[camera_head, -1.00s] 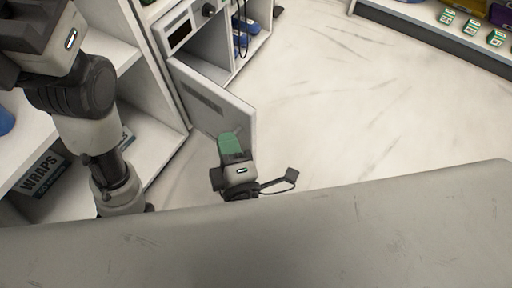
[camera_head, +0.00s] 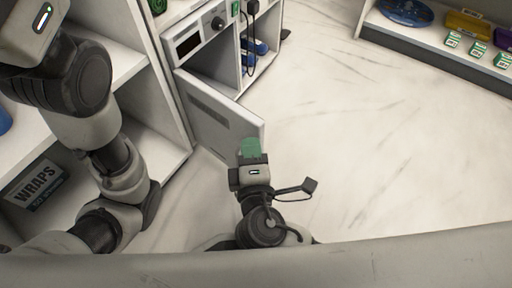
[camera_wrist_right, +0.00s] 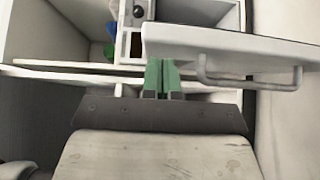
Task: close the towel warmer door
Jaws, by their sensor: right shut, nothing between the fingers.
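The towel warmer (camera_head: 187,42) is a white unit with a dark display and a black knob on its front panel. Its door (camera_head: 212,112) stands open, swung out over the floor. In the right wrist view the white door (camera_wrist_right: 230,42) shows at the upper right, with a bar handle (camera_wrist_right: 250,82) on its face. My right gripper (camera_head: 251,148), with green fingertips, is shut and empty by the door's free edge. In the right wrist view its fingertips (camera_wrist_right: 162,72) overlap the door's left end; I cannot tell whether they touch.
White shelves with a WRAPS box (camera_head: 35,187) stand at the left. An open compartment with blue items (camera_head: 258,47) adjoins the warmer. A low shelf (camera_head: 420,38) with boxes is at the upper right. The marble floor (camera_head: 390,140) between is clear.

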